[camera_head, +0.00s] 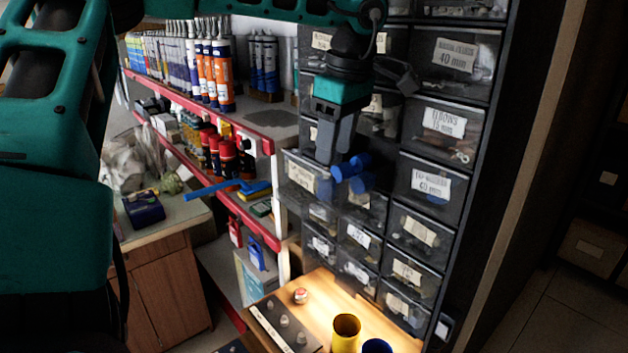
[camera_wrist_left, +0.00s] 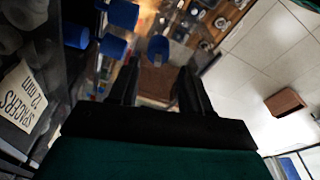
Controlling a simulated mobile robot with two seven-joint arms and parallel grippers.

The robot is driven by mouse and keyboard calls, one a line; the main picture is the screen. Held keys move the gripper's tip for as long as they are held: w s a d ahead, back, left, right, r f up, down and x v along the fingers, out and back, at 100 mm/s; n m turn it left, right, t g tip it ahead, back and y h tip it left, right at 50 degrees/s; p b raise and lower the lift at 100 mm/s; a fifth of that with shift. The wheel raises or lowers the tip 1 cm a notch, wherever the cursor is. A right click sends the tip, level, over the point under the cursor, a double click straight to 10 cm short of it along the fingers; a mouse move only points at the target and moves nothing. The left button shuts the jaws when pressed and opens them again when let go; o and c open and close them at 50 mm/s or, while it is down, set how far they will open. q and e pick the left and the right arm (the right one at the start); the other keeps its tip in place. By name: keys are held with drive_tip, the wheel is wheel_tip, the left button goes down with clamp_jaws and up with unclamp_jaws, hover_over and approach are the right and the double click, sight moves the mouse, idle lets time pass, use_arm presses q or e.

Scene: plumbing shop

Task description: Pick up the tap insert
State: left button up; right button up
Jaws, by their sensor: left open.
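I cannot tell for sure which piece is the tap insert. Small metal pieces (camera_head: 284,320) stand on a dark labelled board (camera_head: 262,322) on the lit wooden bench, with a red-and-white round piece (camera_head: 300,296) beside it. My left gripper (camera_head: 334,150) hangs above and behind them, in front of the drawer rack, fingers pointing down. It is open and empty; its fingers also show in the left wrist view (camera_wrist_left: 158,82). Blue cylindrical pieces (camera_head: 352,166) are close by its fingertips in the head view; one shows between and beyond the fingers in the wrist view (camera_wrist_left: 158,48). My right gripper is not in view.
A rack of labelled drawers (camera_head: 420,215) stands close behind the gripper. Red-edged shelves (camera_head: 200,105) with tubes and cans are at the left. A yellow cup (camera_head: 345,333) and a blue cup (camera_head: 377,346) stand on the front of the bench (camera_head: 312,283). Open floor lies at the right.

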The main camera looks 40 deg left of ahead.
sight(326, 168)
use_arm(q)
drive_tip(key=shift+a+f, duration=0.15)
drive_tip(key=shift+a, duration=0.1)
drive_tip(key=f, duration=0.2)
drive_tip(key=a+f, duration=0.1)
drive_tip(key=f, duration=0.4)
drive_tip(key=shift+s+a, duration=0.1)
drive_tip(key=shift+a, duration=0.15)
drive_tip(key=c, duration=0.8)
drive_tip(key=shift+o, duration=0.2)
drive_tip(key=shift+r, duration=0.15)
